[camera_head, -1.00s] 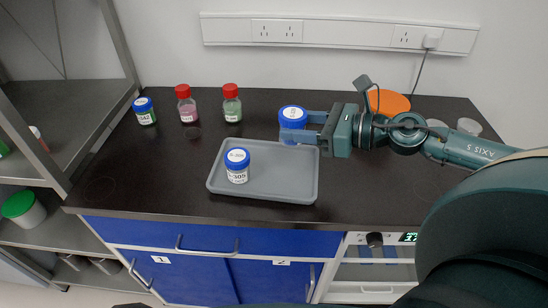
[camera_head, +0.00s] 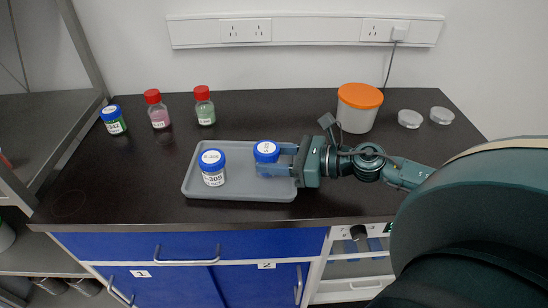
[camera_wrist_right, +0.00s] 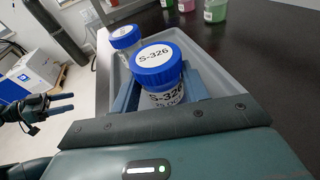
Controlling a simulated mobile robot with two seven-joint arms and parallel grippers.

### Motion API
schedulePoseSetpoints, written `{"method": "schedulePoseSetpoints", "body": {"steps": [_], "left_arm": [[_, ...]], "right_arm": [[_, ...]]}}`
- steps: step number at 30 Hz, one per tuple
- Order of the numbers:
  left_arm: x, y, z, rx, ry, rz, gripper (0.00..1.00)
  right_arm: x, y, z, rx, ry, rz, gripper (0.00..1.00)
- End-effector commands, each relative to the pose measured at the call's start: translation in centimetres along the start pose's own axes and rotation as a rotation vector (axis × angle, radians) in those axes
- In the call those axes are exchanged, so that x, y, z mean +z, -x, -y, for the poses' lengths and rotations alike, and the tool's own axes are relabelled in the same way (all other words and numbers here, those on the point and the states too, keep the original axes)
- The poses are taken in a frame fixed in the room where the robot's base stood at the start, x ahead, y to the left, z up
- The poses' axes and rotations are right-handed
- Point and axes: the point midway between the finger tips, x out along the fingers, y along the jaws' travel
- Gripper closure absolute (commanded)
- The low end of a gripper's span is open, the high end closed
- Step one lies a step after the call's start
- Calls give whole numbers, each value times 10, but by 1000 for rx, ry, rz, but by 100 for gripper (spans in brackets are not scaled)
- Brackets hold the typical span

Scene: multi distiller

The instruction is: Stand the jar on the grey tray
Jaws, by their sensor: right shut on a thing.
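My right gripper (camera_head: 283,162) comes in from the right and is shut on a jar (camera_head: 266,151) with a blue lid. In the right wrist view that jar (camera_wrist_right: 158,68) is upright between the fingers, with S-326 on its lid and side. The jar is over the right part of the grey tray (camera_head: 240,192); I cannot tell whether its base touches the tray. Another blue-lidded jar (camera_head: 212,168), labelled 305, stands on the tray's left part. It also shows in the wrist view (camera_wrist_right: 124,37).
At the back left stand a blue-lidded jar (camera_head: 113,120) with green contents and two red-capped bottles (camera_head: 157,110), (camera_head: 204,107). A tub with an orange lid (camera_head: 358,108) and two clear dishes (camera_head: 409,119), (camera_head: 441,115) are at the back right.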

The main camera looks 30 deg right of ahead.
Motion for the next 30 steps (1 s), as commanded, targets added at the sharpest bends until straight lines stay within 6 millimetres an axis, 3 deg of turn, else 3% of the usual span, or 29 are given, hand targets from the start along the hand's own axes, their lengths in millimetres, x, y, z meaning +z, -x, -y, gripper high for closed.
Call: {"method": "schedulePoseSetpoints", "body": {"steps": [2, 3, 11, 22, 30], "left_arm": [[3, -2, 0, 1, 4, -1, 30], [2, -1, 0, 2, 6, -1, 30], [1, -1, 0, 1, 5, -1, 30], [-1, 0, 0, -2, -2, -1, 30], [1, 0, 0, 1, 4, 0, 30]], "right_arm": [[-4, -1, 0, 0, 0, 1, 87], [-3, 0, 0, 0, 0, 0, 53], [-2, 0, 0, 0, 0, 0, 32], [0, 3, 0, -1, -2, 0, 32], [-1, 36, 0, -2, -6, -1, 32]]}}
